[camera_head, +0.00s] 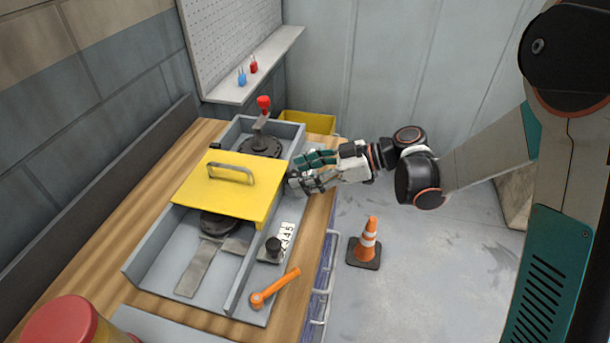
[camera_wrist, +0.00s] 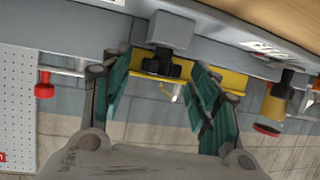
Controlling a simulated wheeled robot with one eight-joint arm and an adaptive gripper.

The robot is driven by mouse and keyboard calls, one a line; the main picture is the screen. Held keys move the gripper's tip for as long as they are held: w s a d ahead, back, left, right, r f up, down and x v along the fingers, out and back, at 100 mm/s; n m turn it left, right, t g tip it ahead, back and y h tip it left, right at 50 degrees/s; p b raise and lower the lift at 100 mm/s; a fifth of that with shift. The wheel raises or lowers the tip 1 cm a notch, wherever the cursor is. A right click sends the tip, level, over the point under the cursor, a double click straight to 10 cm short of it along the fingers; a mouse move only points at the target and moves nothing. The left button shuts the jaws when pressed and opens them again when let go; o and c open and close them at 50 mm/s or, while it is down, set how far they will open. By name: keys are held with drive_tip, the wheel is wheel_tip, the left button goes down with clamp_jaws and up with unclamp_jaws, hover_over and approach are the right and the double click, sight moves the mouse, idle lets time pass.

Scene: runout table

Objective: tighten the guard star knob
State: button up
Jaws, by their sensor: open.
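The black star knob (camera_wrist: 160,68) shows in the wrist view below a grey block (camera_wrist: 171,30), against the yellow guard. The yellow guard (camera_head: 213,201) with its grey handle lies over the grey runout table in the head view. My gripper (camera_head: 297,172) is beside the guard's right edge, its fingers toward the table. In the wrist view my gripper (camera_wrist: 160,88) is open, with one teal finger on each side of the knob and gaps between. In the head view the star knob cannot be made out near my fingers. I cannot tell its depth between the fingers.
An orange lever (camera_head: 275,288) and a small black knob (camera_head: 274,244) are at the table's front right. A red-topped lever (camera_head: 263,106) stands behind the guard. A traffic cone (camera_head: 368,243) stands on the open floor to the right. A red-lidded container (camera_head: 62,325) is at front left.

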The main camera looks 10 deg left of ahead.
drive_tip(key=c, duration=1.1)
drive_tip(key=shift+o, duration=0.2)
drive_tip(key=shift+s, duration=0.1)
drive_tip(key=m+t, duration=0.1)
drive_tip(key=t, duration=0.1)
drive_tip(key=m+t, duration=0.2)
drive_tip(key=shift+s+a+m+h+b, duration=0.1)
drive_tip(key=shift+s+m+h+b, duration=0.2)
drive_tip(key=shift+s, duration=0.1)
drive_tip(key=shift+s+a+m+t+h, duration=0.15)
drive_tip(key=shift+m+t+h, duration=0.45)
drive_tip(key=shift+m+t, duration=0.65)
drive_tip(key=shift+t, duration=0.35)
